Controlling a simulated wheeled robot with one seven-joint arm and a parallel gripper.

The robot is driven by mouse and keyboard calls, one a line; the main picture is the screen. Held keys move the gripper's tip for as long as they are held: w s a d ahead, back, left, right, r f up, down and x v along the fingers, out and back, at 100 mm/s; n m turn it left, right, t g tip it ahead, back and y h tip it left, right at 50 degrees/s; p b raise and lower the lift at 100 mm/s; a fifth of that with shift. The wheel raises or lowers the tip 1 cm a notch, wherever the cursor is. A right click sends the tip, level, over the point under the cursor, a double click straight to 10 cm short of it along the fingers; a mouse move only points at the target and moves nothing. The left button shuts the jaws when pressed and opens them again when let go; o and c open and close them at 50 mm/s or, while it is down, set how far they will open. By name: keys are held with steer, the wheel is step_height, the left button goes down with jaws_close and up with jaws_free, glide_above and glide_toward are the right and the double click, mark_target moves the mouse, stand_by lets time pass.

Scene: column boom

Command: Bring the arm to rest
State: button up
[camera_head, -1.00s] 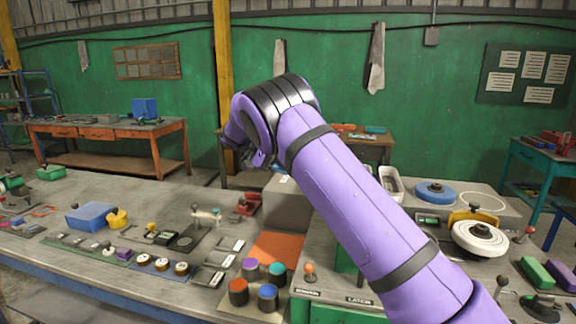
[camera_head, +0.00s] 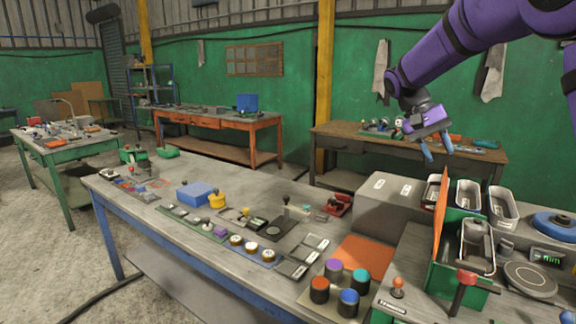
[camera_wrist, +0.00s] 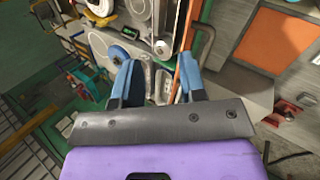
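My arm (camera_head: 450,65) is purple with dark joints and reaches in from the upper right of the head view. It is bent, and my gripper (camera_head: 438,155) hangs from its end in the air, tilted downward, above the trays on the right. Its two blue fingers stand apart with nothing between them. In the wrist view my gripper (camera_wrist: 158,65) also shows both blue fingers spread, with bench equipment seen beyond them. It touches nothing that I can see.
The long workbench (camera_head: 150,205) holds a blue box (camera_head: 197,193), several colored knobs (camera_head: 334,270) and small fixtures. Metal trays (camera_head: 467,194) and an upright orange panel (camera_head: 440,215) stand below my gripper. A wooden table (camera_head: 340,133) is behind. Floor is open at left.

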steer(key=s+r+n+t+y, duration=0.2)
steer(key=s+r+t+y, duration=0.15)
steer(key=s, duration=1.25)
steer(key=s+a+f+n+t+y, duration=0.1)
steer(key=s+a+f+t, duration=0.1)
steer(key=s, duration=0.6)
steer(key=s+a+f+n+t, duration=0.1)
steer(key=s+a+t, duration=0.1)
steer(key=s, duration=0.6)
steer(key=shift+s+f+t+y, duration=0.35)
steer(key=shift+f+t, duration=0.05)
steer(key=shift+t, duration=0.35)
